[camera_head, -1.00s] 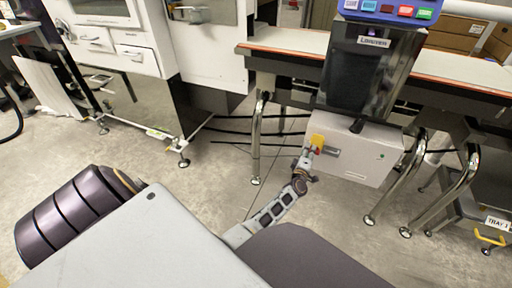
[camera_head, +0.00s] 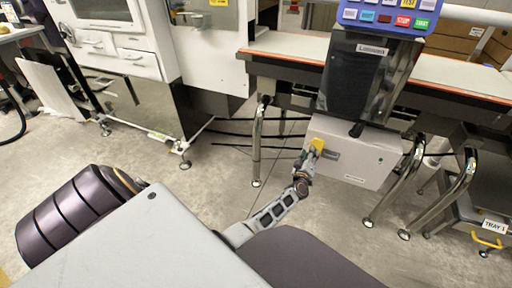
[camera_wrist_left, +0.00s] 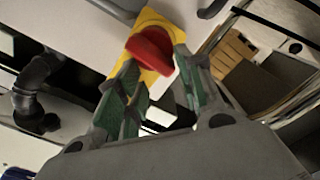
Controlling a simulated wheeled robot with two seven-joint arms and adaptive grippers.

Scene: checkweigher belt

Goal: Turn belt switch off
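The belt switch has a red knob (camera_wrist_left: 150,50) on a yellow plate (camera_wrist_left: 157,20). In the head view the yellow plate (camera_head: 317,144) sits at the left of the light grey control box (camera_head: 350,152) under the belt, and the red knob is hidden. My left gripper (camera_head: 312,153) is right at the switch. In the left wrist view its green-padded fingers (camera_wrist_left: 158,66) are spread, one on each side of the red knob. I cannot tell whether the pads touch the knob. My right gripper is not in view.
The belt (camera_head: 445,77) runs above the control box, with a dark display unit (camera_head: 360,75) and a coloured button panel (camera_head: 390,15) over it. Chrome legs (camera_head: 257,145) stand on both sides of the box. A white cabinet (camera_head: 115,40) stands at the left.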

